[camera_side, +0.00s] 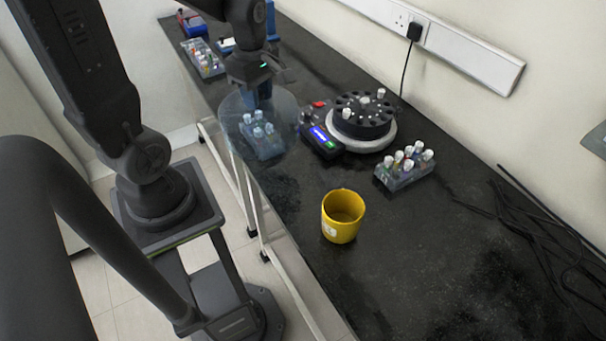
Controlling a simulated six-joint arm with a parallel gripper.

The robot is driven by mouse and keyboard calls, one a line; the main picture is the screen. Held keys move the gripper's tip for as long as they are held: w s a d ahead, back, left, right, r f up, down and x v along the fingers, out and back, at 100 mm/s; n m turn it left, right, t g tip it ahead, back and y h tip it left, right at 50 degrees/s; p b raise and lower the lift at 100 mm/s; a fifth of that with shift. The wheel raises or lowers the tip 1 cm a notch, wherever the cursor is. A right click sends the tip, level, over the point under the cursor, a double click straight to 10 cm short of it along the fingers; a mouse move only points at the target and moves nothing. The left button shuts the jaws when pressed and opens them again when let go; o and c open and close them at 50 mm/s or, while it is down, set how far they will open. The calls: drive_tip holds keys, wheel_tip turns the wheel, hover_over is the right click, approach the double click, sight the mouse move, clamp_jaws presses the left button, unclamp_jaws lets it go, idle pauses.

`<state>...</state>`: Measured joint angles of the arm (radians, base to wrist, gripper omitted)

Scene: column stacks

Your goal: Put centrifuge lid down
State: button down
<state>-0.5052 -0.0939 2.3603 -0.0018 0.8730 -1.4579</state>
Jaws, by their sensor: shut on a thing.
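The centrifuge lid (236,106) is a clear, round, see-through disc. My gripper (262,88) is shut on it near its top and holds it over the left edge of the dark bench. A rack with several white-capped tubes (262,139) shows through the lid. The centrifuge (362,119) stands to the right with its black rotor uncovered and a few white-capped tubes in it. Its control box with a lit blue display (320,141) is at its left. The fingertips are small and dark, and the exact grip point is hard to see.
A yellow cup (343,216) stands in front. A second tube rack (404,168) sits right of the centrifuge. Black cables (535,225) lie at the right. Another rack (203,58) is at the back left. The dark bench (430,260) is bare around the cup.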

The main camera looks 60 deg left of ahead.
drive_tip(key=w+d+f, duration=0.5)
drive_tip(key=d+f, duration=0.5)
drive_tip(key=shift+f, duration=0.4)
drive_tip(key=shift+w, duration=0.1)
drive_tip(key=shift+f, duration=0.2)
drive_tip(key=c, duration=0.8)
unclamp_jaws()
